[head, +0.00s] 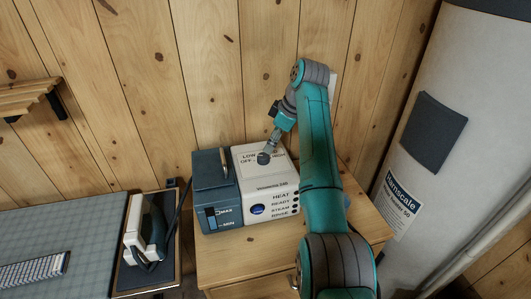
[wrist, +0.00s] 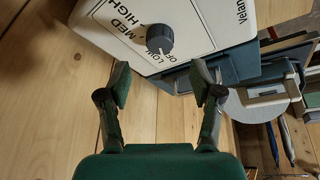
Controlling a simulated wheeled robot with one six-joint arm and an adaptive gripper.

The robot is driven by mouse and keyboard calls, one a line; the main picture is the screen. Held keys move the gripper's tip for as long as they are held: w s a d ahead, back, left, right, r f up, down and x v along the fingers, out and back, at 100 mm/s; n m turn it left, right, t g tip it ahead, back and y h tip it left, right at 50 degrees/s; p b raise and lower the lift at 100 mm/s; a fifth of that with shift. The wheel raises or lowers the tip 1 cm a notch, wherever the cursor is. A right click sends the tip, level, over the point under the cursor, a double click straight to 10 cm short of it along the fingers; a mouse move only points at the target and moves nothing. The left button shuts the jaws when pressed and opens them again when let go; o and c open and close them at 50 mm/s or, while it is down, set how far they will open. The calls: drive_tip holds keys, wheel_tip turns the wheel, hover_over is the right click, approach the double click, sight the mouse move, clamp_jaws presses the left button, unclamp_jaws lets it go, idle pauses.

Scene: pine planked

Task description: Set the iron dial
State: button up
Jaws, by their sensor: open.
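The steam station (head: 268,182) is a white and dark blue box on a wooden cabinet. Its dark round dial (head: 264,158) sits on the white top, beside the words LOW and OFF. In the head view my gripper (head: 273,143) is close to the dial; contact cannot be told. The white and dark iron (head: 147,232) rests at the left.
A dark blue tank (head: 213,180) forms the station's left side. The wooden cabinet (head: 236,262) stands against the plank wall. A gridded ironing surface (head: 85,225) is at the left, and a large white cylinder (head: 437,110) is close at the right.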

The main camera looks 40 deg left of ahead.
sight(264, 156)
drive_tip(key=x, duration=0.7)
drive_tip(key=c, duration=1.1)
